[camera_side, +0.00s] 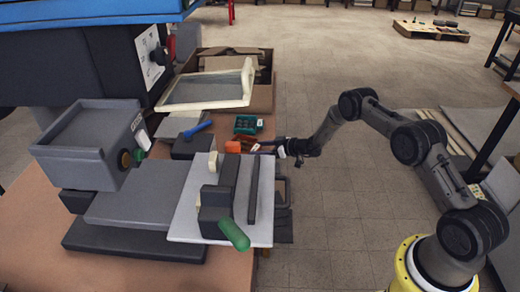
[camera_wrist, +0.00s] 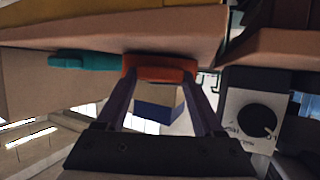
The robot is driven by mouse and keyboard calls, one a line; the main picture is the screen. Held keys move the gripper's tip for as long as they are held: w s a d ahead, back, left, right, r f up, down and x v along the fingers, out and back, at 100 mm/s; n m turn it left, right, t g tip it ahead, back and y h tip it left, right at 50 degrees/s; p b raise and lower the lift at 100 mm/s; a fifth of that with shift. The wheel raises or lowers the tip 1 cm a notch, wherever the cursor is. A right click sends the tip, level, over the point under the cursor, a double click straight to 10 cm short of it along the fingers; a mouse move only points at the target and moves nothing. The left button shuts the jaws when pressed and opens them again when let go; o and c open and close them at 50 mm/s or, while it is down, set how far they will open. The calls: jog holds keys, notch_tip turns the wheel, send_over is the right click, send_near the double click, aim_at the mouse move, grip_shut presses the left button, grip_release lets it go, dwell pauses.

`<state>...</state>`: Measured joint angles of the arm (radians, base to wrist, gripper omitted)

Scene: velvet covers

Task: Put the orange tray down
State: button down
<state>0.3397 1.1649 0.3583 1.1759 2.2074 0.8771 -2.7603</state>
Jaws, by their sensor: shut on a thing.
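The orange tray (camera_side: 233,147) is a small block-like thing at the right edge of the brown workbench, in the middle of the side view. My gripper (camera_side: 256,147) reaches it from the right, with the arm stretched low and nearly level. In the wrist view the orange tray (camera_wrist: 160,68) spans the tips of the two dark fingers of my gripper (camera_wrist: 161,82), which is shut on it. I cannot tell whether the tray touches the bench or hangs just above it. Its far side is hidden.
A green box (camera_side: 247,124) stands just behind the tray; a teal thing (camera_wrist: 85,62) shows beside it in the wrist view. A blue-handled tool (camera_side: 198,127) lies to the left. A machine with a light plate (camera_side: 190,226) and green handle (camera_side: 234,235) stands in front. A cardboard box (camera_side: 262,95) is behind.

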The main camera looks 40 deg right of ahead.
dwell(0.3)
grip_release()
jog(key=shift+f, duration=0.15)
